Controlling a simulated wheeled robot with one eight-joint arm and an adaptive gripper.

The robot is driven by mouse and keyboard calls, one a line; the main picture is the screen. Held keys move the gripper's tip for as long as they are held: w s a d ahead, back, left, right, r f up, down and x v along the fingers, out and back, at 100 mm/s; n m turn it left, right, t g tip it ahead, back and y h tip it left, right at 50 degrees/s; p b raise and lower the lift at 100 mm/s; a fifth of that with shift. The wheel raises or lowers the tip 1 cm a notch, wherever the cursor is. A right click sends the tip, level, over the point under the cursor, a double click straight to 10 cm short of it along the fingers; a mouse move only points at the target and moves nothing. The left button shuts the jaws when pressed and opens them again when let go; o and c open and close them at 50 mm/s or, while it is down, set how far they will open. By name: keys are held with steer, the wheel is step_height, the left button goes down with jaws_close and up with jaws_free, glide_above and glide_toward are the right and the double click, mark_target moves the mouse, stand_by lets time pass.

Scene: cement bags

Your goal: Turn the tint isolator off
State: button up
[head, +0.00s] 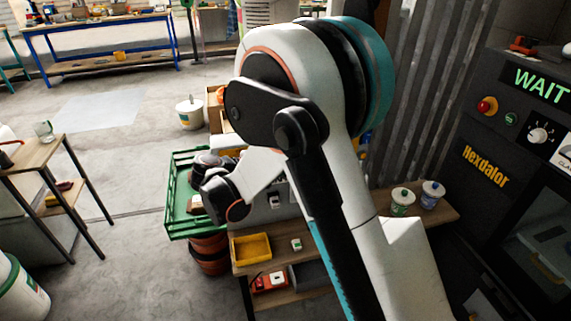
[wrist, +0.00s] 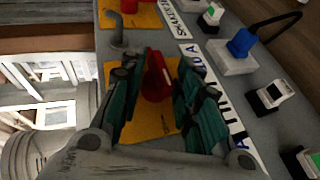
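In the wrist view, a red rotary handle (wrist: 156,76) stands on a yellow plate (wrist: 152,122) on a grey panel (wrist: 228,88). My gripper (wrist: 155,72) has its two teal fingers on either side of this handle, spread apart, with yellow plate showing between. I cannot tell whether a finger touches it. A white label (wrist: 238,140) beside it is partly hidden by the right finger, so I cannot read it fully. A second red handle (wrist: 130,5) on another yellow plate is at the top edge. In the head view my arm hides most of the panel and gripper.
A blue plug (wrist: 241,42) with a black cable and several small rocker switches (wrist: 270,97) sit right of the fingers. A grey hook (wrist: 118,30) is above. In the head view, a green crate (head: 182,222) and yellow tray (head: 251,248) are near my arm.

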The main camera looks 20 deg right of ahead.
steer(key=v, duration=1.1)
steer(key=shift+s+a, duration=0.2)
steer(key=shift+a, duration=0.05)
